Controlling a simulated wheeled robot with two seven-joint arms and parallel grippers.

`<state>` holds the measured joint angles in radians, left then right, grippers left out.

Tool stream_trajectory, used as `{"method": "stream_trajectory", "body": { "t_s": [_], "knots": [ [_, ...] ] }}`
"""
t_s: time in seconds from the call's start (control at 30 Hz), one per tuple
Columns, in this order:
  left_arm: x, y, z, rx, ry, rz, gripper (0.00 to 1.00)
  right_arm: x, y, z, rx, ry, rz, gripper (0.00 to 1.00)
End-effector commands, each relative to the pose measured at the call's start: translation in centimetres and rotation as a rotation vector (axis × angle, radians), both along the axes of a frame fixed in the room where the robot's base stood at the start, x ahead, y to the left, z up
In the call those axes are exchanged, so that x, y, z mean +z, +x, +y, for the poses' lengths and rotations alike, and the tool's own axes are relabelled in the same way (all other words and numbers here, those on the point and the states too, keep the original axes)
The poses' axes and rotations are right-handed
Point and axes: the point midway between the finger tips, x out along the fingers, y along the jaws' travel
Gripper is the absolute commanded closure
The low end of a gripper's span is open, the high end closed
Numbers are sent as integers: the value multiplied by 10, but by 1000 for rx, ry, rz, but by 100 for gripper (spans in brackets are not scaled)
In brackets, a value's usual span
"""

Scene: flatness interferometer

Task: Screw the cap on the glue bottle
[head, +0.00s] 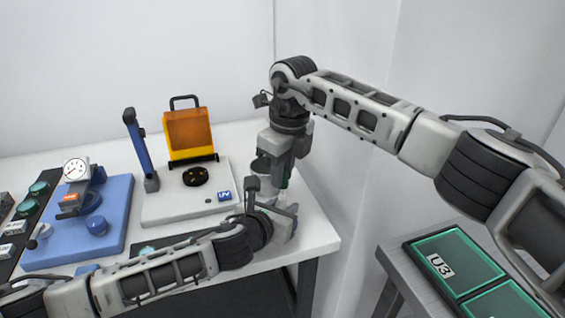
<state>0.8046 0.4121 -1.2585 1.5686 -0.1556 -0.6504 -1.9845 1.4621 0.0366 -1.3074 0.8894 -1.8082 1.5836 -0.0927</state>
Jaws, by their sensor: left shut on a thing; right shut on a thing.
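My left gripper (280,212) is low at the right front part of the white table and is shut on what looks like the glue bottle (284,193). Only a small pale and green sliver of the bottle shows between the two grippers. My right gripper (272,172) points down directly above the left one. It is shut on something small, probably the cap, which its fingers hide. Whether the cap touches the bottle's neck cannot be seen.
A blue post (140,150) and a blue gauge stand (115,215) are left. A tray marked U3 (410,246) lies lower right.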

Motion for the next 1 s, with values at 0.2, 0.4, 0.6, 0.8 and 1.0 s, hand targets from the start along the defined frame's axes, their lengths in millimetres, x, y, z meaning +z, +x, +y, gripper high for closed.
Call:
{"method": "stream_trajectory", "body": {
  "t_s": [0.2,0.4,0.6,0.8,1.0],
  "knots": [
    [0,0,0,0,0,1,100,1,0,0,0,0,-1,100],
    [0,0,0,0,0,1,100,1,0,0,0,0,-1,100],
    [0,0,0,0,0,1,100,-7,0,0,1,0,-1,100],
    [0,0,0,0,0,1,100,-16,0,0,1,0,-1,100],
    [0,0,0,0,0,1,100,-17,0,0,1,0,-1,100]
  ]
}}
